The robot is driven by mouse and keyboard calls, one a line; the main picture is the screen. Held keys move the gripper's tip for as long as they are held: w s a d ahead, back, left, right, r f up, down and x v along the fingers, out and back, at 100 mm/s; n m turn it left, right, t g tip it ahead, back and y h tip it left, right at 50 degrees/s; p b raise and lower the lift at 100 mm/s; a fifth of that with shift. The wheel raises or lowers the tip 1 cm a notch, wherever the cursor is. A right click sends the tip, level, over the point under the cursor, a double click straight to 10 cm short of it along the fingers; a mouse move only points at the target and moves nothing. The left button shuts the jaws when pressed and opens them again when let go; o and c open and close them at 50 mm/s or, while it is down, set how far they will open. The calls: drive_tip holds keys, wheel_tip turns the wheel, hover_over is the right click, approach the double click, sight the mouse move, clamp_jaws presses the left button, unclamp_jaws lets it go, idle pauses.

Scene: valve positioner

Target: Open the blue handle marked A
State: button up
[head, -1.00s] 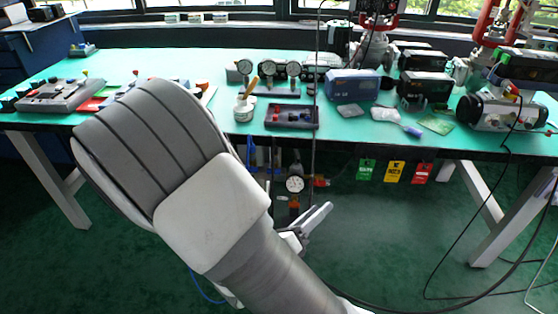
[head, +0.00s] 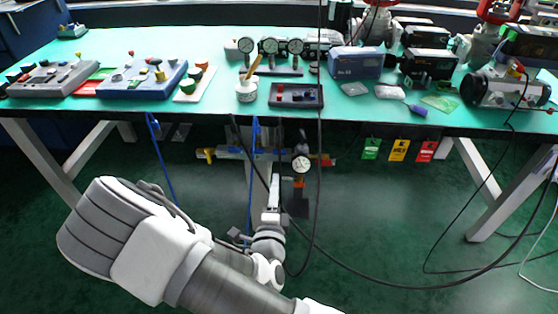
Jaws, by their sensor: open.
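Under the front edge of the bench, in the head view, hangs a pipe assembly (head: 240,154) with blue parts, a yellow end at the left and a red part at the right. A round white gauge (head: 301,164) sits on it. No letter A is readable, and I cannot tell which blue part is the marked handle. My gripper (head: 273,205) points up and away, just below and in front of the assembly, and hides part of it. It is open and seems empty. I cannot tell the exact gap between it and the pipes.
The green bench (head: 340,112) overhangs the assembly. Blue hoses (head: 160,160) and dark cables hang around my arm. Green, yellow and red tags (head: 398,149) hang from the edge at the right. A control box (head: 296,95) stands above. The floor (head: 380,230) below is open.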

sight(279, 154)
drive_tip(key=w+b, duration=0.3)
drive_tip(key=w, duration=0.8)
drive_tip(key=shift+w+d, duration=0.15)
drive_tip(key=shift+d, duration=0.05)
clamp_jaws()
